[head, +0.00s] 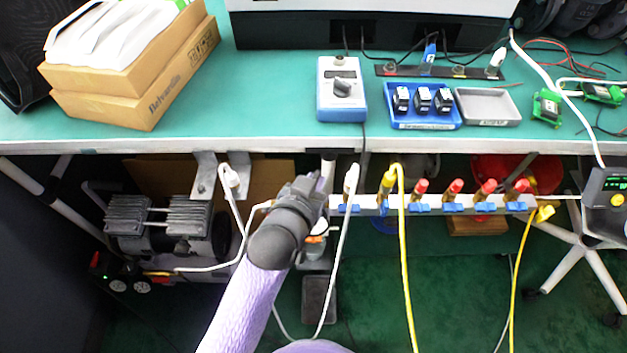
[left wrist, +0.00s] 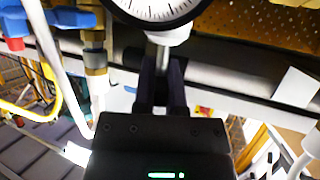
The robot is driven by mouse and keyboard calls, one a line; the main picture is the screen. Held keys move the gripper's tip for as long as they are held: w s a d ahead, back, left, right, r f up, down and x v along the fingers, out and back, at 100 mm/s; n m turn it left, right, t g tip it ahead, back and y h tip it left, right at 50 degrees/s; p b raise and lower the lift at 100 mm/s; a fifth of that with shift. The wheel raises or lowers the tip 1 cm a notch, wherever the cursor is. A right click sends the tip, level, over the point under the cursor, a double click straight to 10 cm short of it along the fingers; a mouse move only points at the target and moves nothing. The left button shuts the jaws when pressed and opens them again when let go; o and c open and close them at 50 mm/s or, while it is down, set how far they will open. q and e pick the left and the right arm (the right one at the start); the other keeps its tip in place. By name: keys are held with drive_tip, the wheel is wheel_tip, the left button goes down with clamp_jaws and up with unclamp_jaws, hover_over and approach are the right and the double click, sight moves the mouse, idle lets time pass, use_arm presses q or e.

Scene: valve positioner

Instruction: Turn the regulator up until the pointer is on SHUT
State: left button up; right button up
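My left gripper (head: 308,187) reaches under the bench front edge, at the left end of the pipe manifold. In the left wrist view its two dark fingers (left wrist: 162,88) stand close together, one on each side of a short silver stem (left wrist: 162,55). I cannot tell whether they press on it. Above the stem is a white collar (left wrist: 170,36) and a round gauge (left wrist: 157,10) with a white face and black ticks. The gauge is cut off by the top edge, and neither its pointer nor SHUT shows. In the head view my gripper and arm hide most of the regulator.
The manifold (head: 395,210) runs right with several red-capped, blue-handled valves. White and yellow hoses (head: 403,260) hang close to my arm. A compressor (head: 160,225) stands at the left under the bench (head: 260,110). A blue-grey box with a dial (head: 341,90) is on top.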

use_arm(q)
clamp_jaws()
drive_tip(key=shift+r+m+h+p, duration=0.3)
drive_tip(key=shift+m+h+p, duration=0.2)
drive_tip(key=shift+p, duration=0.2)
drive_tip(key=shift+m+g+h, duration=0.4)
drive_tip(key=shift+f+m+g+h+p, duration=0.2)
drive_tip(key=shift+m+g+h+p, duration=0.1)
drive_tip(key=shift+m+h, duration=0.15)
drive_tip(key=o, duration=0.7)
unclamp_jaws()
drive_tip(key=shift+f, duration=0.1)
drive_tip(key=shift+c, duration=0.2)
